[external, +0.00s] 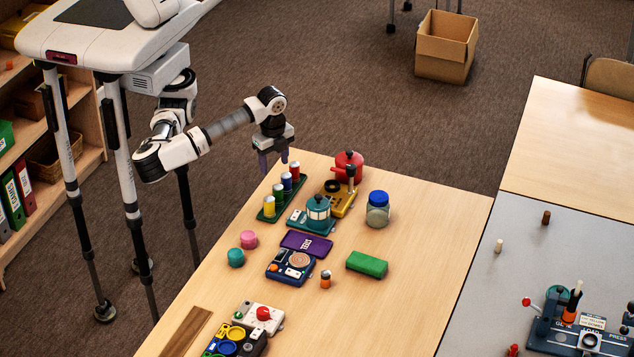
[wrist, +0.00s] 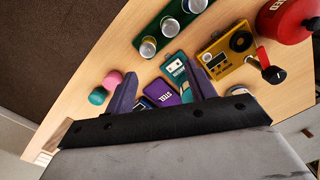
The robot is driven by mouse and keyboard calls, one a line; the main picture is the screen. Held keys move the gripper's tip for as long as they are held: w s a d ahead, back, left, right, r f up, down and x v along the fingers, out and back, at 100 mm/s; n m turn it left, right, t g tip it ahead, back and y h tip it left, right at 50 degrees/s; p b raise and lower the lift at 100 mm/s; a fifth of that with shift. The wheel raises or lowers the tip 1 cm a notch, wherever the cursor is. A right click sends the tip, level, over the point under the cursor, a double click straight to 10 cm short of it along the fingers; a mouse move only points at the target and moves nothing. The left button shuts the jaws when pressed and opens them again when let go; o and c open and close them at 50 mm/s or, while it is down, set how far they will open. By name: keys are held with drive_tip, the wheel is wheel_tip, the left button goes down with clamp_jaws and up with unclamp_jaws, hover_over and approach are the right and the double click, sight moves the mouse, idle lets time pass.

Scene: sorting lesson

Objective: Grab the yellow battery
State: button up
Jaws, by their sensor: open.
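The red battery (external: 295,170) stands at the far end. My gripper (external: 273,163) is open and empty, pointing down near the table's far left edge, apart from the batteries. Its spread fingers show in the wrist view (wrist: 160,70), below the holder.
Pink (external: 249,239) and teal (external: 236,257) jars stand nearer the camera. Bare table lies around the green block (external: 367,264).

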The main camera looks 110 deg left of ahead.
sight(269, 198)
drive_tip(key=shift+h, duration=0.3)
drive_tip(key=f, duration=0.2)
drive_tip(key=d+f, duration=0.1)
drive_tip(key=f, duration=0.2)
drive_tip(key=d+f, duration=0.1)
drive_tip(key=f, duration=0.2)
drive_tip(key=shift+s+d, duration=0.1)
drive_tip(key=shift+s, duration=0.05)
drive_tip(key=f, duration=0.1)
drive_tip(key=f+p, duration=0.1)
drive_tip(key=f, duration=0.1)
drive_tip(key=s+f, duration=0.1)
drive_tip(key=shift+a+f+p, duration=0.25)
drive_tip(key=shift+f+p, duration=0.05)
drive_tip(key=shift+f, duration=0.4)
drive_tip(key=c, duration=1.1)
drive_tip(key=shift+r, duration=0.1)
